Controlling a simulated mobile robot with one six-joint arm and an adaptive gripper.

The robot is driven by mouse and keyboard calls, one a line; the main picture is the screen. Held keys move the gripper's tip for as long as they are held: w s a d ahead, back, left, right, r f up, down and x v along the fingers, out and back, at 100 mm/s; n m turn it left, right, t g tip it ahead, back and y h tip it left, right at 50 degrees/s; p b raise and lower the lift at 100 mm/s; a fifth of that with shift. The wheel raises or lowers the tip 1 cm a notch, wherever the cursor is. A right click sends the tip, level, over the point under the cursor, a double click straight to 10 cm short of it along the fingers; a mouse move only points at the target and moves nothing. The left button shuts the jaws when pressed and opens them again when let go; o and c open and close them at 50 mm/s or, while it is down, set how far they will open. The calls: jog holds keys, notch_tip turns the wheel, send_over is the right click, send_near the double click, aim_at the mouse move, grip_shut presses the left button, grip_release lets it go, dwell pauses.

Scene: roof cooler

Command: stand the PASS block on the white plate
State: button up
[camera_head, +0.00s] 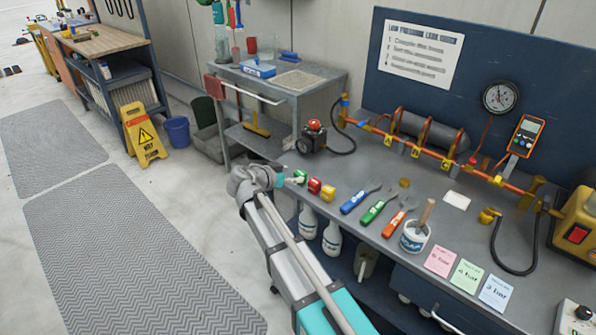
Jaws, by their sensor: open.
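A green block (301,176), a red block (314,186) and a yellow block (328,193) stand in a row near the front left edge of the grey bench. Their lettering is too small to read, so I cannot confirm which is the PASS block; green is the likeliest. A small white plate (457,200) lies flat and bare on the bench, farther right, below the orange pipe. My gripper (291,182) is open at the bench's left edge, close beside the green block. I cannot tell whether it touches the block.
Pink, green and blue cards (467,275) lie in front. The orange pipe (420,150) and a black hose (497,245) border the plate's surroundings.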

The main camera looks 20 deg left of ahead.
jog(key=p+v, duration=0.3)
jog(key=v, duration=0.6)
jog(key=shift+s+r, duration=0.25)
jog(key=shift+s, duration=0.1)
